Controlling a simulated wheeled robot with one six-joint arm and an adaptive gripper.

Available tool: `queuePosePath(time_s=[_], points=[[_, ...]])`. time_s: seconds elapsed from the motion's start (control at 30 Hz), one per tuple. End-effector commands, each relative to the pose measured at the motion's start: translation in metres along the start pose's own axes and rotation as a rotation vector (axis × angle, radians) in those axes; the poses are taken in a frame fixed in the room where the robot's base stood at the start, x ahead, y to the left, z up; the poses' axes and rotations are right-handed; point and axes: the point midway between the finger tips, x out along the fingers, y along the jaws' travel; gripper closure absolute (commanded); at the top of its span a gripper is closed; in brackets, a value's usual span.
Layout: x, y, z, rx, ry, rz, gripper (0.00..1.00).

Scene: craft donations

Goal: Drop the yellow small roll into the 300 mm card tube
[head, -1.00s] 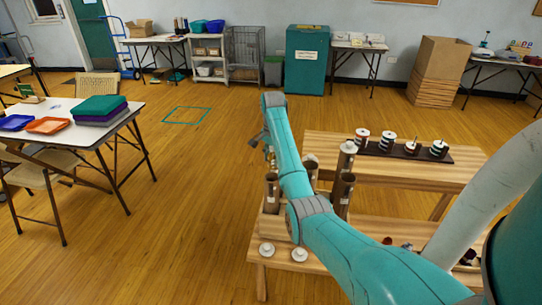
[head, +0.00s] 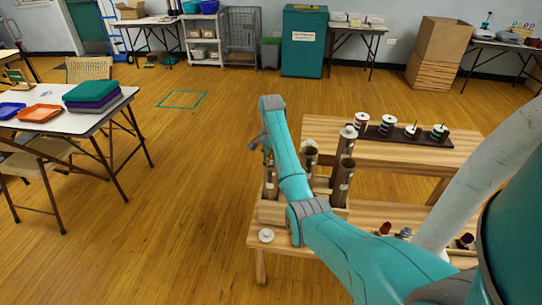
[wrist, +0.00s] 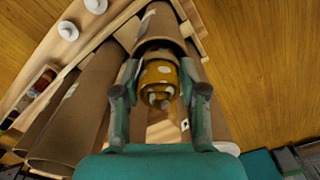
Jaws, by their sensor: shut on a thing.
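My gripper (wrist: 160,95) is shut on the yellow small roll (wrist: 158,76), which has pale dots. The roll is at the mouth of a brown card tube (wrist: 160,24) in the wrist view; I cannot tell whether its end is inside. Other brown tubes (wrist: 75,110) stand beside it. In the head view my gripper (head: 264,146) is over the left end of the tube rack, above a card tube (head: 270,184); the roll is hidden there. Taller tubes (head: 343,168) stand to the right. Their labels are too small to read, so I cannot confirm which is 300 mm.
The tubes stand in a wooden rack (head: 268,211) on a low bench, with a white cap (head: 266,236) in front. Spools stand on a dark strip (head: 405,137) on the higher bench behind. A table (head: 88,122) with trays is at left; the floor between is clear.

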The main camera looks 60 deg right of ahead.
Motion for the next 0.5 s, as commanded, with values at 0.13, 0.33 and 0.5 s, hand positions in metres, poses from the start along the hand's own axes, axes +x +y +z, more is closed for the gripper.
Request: queuePosePath(time_s=[0.13,0.33,0.5], points=[[0.0025,0.0005,0.0007,-0.001,-0.001,0.002,0.81],[0.0033,0.0009,0.0009,0.000,-0.002,0.003,0.45],[0.0030,0.0008,0.0008,0.000,-0.002,0.003,0.28]])
